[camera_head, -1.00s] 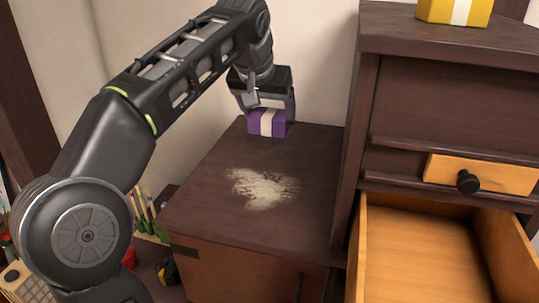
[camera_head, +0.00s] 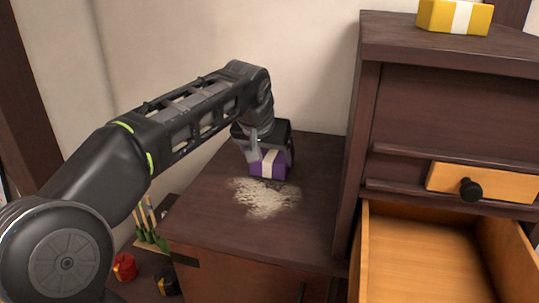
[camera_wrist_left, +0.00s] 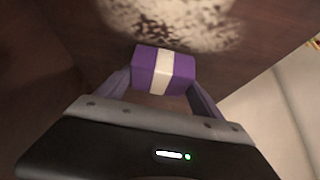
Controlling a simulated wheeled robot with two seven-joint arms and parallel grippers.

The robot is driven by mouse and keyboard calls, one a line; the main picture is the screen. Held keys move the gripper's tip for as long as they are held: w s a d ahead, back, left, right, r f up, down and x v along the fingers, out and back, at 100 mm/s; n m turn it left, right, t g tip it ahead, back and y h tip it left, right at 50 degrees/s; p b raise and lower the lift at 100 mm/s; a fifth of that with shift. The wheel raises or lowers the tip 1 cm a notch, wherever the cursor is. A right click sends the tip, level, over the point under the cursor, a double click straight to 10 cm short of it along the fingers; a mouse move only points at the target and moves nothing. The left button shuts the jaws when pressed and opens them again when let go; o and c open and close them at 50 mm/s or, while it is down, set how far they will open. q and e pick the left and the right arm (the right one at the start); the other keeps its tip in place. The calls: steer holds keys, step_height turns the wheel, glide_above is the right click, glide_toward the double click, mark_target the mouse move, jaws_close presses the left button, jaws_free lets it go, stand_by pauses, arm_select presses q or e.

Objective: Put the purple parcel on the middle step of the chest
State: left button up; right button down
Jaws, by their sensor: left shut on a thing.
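The purple parcel (camera_head: 267,165) with a white band is held by my left gripper (camera_head: 268,158), just behind the pale patch on the dark wooden step of the chest (camera_head: 311,195). In the left wrist view the parcel (camera_wrist_left: 150,68) sits between the two fingers of the left gripper (camera_wrist_left: 160,85), with the pale patch beyond it. The parcel is low over the step; I cannot tell whether it touches the surface. My right gripper is not in view.
The taller part of the chest (camera_head: 369,120) stands to the right, with a yellow parcel (camera_head: 440,15) on top and an open, empty-looking drawer (camera_head: 420,260) below. A red item (camera_head: 124,267), a dark item and green-and-white sticks (camera_head: 147,225) lie low at left.

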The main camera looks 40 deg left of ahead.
arm_select(q)
steer(key=shift+f, duration=0.2)
steer(key=o, duration=1.5)
steer(key=shift+r, duration=0.1)
steer(key=shift+c, duration=0.2)
steer(key=shift+r, duration=0.1)
steer(key=shift+r, duration=0.15)
steer(key=v, duration=1.2)
